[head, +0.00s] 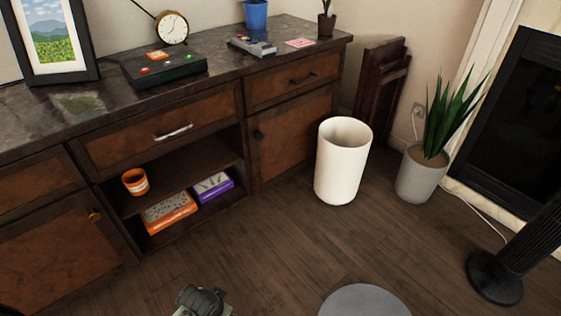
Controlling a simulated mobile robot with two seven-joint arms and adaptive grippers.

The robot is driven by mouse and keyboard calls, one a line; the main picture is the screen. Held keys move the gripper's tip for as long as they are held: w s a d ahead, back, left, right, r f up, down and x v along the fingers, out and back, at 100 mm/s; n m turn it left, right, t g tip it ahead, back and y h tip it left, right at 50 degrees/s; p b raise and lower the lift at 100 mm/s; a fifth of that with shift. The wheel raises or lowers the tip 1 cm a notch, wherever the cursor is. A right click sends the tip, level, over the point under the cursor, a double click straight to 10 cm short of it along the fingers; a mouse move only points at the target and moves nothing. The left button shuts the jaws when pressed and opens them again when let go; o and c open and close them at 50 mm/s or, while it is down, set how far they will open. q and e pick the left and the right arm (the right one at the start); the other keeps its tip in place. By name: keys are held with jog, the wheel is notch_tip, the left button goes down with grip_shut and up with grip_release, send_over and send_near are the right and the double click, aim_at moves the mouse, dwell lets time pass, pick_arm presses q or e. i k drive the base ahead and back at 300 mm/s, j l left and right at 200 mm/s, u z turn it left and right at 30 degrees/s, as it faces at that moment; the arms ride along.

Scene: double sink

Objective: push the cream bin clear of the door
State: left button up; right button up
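The cream bin (340,172) stands upright on the wooden floor, open at the top. It is close to the right end of the cabinet and covers the lower right corner of the brown cabinet door (287,132) in this view. The door is shut and has a dark knob on its left side. I cannot tell the exact gap between bin and door. A dark part that looks like my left gripper (203,300) shows at the bottom edge, well away from the bin; its fingers cannot be made out. My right gripper is not in view.
A potted plant (421,174) stands right of the bin, with folded dark wood (380,85) behind. A black column on a round base (495,279) stands at right, near a pale cable. A grey disc (365,302) shows at the bottom edge. Floor before the bin is clear.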

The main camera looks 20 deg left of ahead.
aim_at(344, 145)
jog(key=u, duration=0.2)
jog(key=i+l+u, duration=0.1)
jog(key=i+l, duration=0.6)
jog(key=i, duration=0.1)
